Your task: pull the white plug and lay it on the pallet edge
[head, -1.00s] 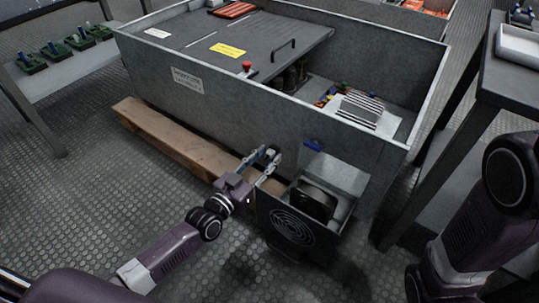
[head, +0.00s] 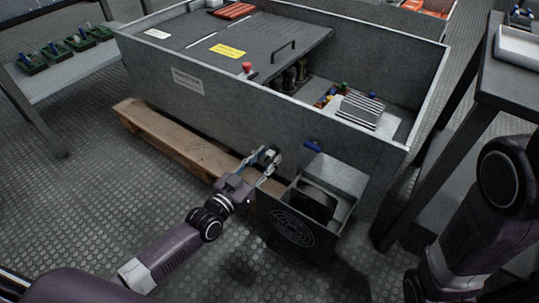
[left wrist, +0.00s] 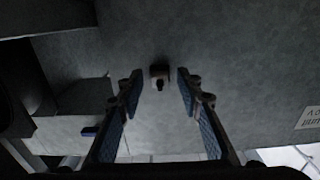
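The plug (left wrist: 160,72) is a small pale block with a dark front on the grey cabinet wall (left wrist: 220,45). In the head view it is a small pale and dark piece, partly hidden by my fingers. My left gripper (head: 267,157) is open at the wall. In the left wrist view its two blue-padded fingers (left wrist: 159,80) stand on either side of the plug's line, with a gap between them and the plug beyond the tips. The wooden pallet edge (head: 175,138) sticks out under the cabinet, left of the gripper. My right gripper is out of view.
An open metal box with a round fan grille (head: 292,228) stands right of my left gripper, close to it. A blue handle (head: 312,146) is on the wall above it. A dark table (head: 510,85) is at the right.

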